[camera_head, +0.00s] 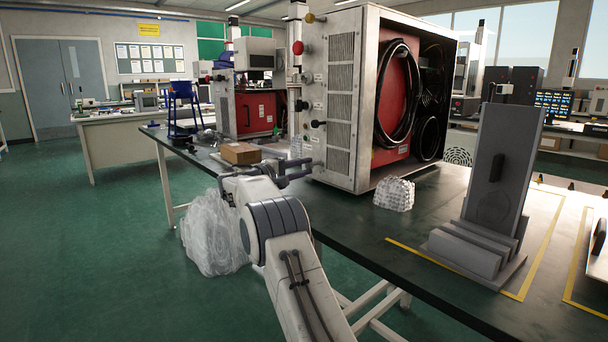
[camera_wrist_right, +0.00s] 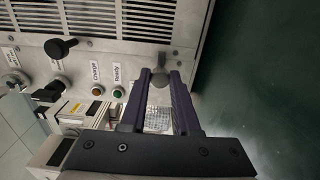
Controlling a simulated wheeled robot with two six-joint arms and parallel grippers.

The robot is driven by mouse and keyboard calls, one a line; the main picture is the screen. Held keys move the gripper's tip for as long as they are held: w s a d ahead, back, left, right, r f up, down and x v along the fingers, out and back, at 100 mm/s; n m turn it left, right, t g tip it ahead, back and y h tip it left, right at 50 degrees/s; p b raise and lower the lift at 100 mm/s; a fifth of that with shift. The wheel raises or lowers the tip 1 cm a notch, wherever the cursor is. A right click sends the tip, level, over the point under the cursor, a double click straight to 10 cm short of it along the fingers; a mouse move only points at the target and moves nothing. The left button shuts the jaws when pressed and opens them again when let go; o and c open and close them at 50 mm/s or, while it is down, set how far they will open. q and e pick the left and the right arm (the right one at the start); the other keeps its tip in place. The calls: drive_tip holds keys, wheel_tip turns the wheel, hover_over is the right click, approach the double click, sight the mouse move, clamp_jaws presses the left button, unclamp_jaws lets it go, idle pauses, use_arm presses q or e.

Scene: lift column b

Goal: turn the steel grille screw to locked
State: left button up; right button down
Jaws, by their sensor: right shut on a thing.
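The steel grille screw (camera_wrist_right: 160,78) is a small grey knob on the cabinet's pale front panel, near the panel's edge in the right wrist view. My right gripper (camera_wrist_right: 161,74) has its two dark purple fingers on either side of the knob and is shut on it. In the head view my right gripper (camera_head: 309,167) reaches the lower part of the cabinet (camera_head: 325,173) front, and the screw there is hidden or too small to tell. The slotted grille (camera_head: 341,90) is on the same panel. The screw's turn angle cannot be read. My left gripper is not in view.
A black knob (camera_wrist_right: 62,47) and the Charge and Ready lamps (camera_wrist_right: 107,92) are on the panel close to the gripper. A brown box (camera_head: 241,153) lies on the green bench beside my arm. A white mesh lump (camera_head: 394,194) and a grey stand (camera_head: 497,165) are to the right.

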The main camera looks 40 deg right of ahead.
drive_tip(key=shift+a+f, duration=0.1)
idle(0.5)
drive_tip(key=c, duration=0.6)
unclamp_jaws()
drive_tip(key=shift+c, duration=0.2)
drive_tip(key=a, duration=0.3)
drive_tip(key=a+p, duration=0.1)
drive_tip(key=a, duration=0.5)
drive_tip(key=shift+s+p, duration=0.3)
drive_tip(key=shift+p, duration=0.05)
drive_tip(key=shift+s+a, duration=0.1)
drive_tip(key=shift+a, duration=0.6)
